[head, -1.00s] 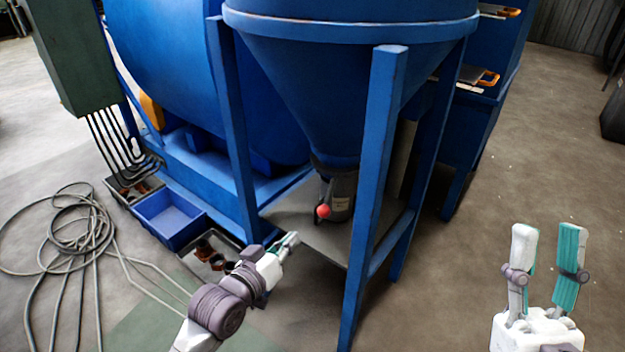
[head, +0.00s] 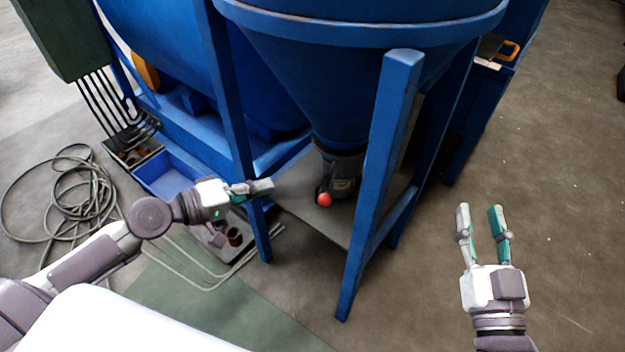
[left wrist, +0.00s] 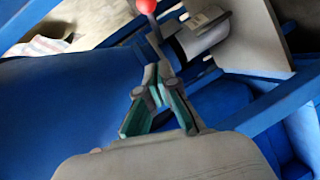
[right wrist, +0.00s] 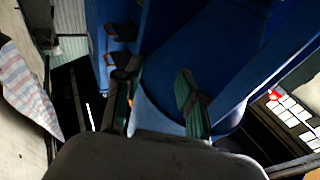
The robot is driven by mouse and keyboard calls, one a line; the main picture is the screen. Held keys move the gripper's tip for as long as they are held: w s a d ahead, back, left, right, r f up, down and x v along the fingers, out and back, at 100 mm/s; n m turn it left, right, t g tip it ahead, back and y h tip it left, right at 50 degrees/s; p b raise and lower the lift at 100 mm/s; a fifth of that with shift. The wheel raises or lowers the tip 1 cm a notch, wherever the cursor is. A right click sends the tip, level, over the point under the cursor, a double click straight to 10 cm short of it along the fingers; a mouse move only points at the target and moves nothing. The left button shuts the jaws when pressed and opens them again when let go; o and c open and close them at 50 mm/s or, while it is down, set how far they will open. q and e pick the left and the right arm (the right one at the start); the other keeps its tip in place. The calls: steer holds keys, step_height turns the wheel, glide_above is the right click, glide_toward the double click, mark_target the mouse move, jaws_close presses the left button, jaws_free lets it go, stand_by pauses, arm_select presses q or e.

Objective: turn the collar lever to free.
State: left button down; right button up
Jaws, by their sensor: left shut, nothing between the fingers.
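The collar lever shows as a red ball knob (head: 324,199) on a short arm at the dark collar (head: 342,172) under the blue hopper cone. In the left wrist view the red knob (left wrist: 146,5) is at the top edge, with its dark lever arm (left wrist: 158,43) running down behind my fingertips. My left gripper (head: 270,186) is shut and empty, a short way left of the knob in the head view; its closed fingertips (left wrist: 152,72) point toward the lever. I cannot tell whether they touch it. My right gripper (head: 479,208) is open and empty, out to the right of the frame.
Blue frame legs (head: 378,190) stand around the cone; one is right of the collar, another left of it. A grey plate (head: 335,225) lies under the collar. A blue bin (head: 170,172) and coiled cables (head: 65,195) are on the floor at left. Floor at right is clear.

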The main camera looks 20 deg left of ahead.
arm_select(q)
steer(key=w+d+f+p, duration=0.1)
steer(key=w+d+f, duration=0.2)
steer(key=w+d, duration=0.3)
steer(key=shift+w+d+p, duration=0.15)
steer(key=shift+d+p, duration=0.2)
steer(key=shift+d, duration=1.05)
arm_select(e)
step_height(320, 180, down, 8)
steer(key=d+g+h, duration=0.1)
steer(key=g, duration=0.4)
steer(key=shift+s+d+r+h, duration=0.2)
steer(key=shift+s+r+h, duration=0.1)
steer(key=shift+s, duration=0.15)
